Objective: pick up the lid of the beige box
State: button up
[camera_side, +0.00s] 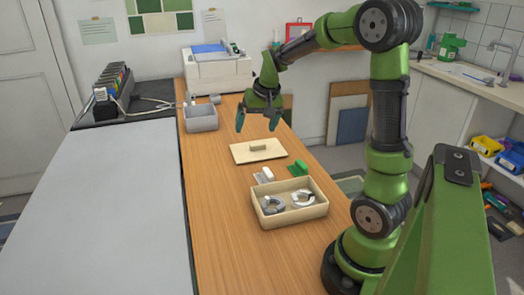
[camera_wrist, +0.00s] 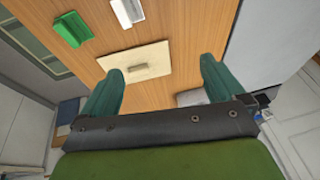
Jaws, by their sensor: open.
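The lid (camera_side: 265,154) is a flat beige board with a small raised handle (camera_side: 258,147) in its middle. It lies flat on the wooden table, apart from the open beige box (camera_side: 290,217). In the wrist view the lid (camera_wrist: 153,57) shows beyond and between my fingers, with its handle (camera_wrist: 138,70) near the middle. My gripper (camera_side: 258,124) is open and empty, above the table and a little behind the lid in the side view. It also shows in the wrist view (camera_wrist: 160,85), with its green fingers wide apart.
The beige box holds grey and white ring-shaped pieces. A green block (camera_side: 299,168) and a white block (camera_side: 265,175) lie between lid and box. A grey bin (camera_side: 201,121) and a printer (camera_side: 218,72) stand farther back. The table's near left part is clear.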

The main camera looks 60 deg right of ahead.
aim_at(258, 144)
jog(key=w+d+f+h, duration=0.2)
jog(key=w+d, duration=0.2)
jog(key=d, duration=0.7)
jog(key=shift+g, duration=0.3)
jog(key=x, duration=1.6)
jog(key=shift+s, duration=0.15)
jog(key=c, duration=1.2)
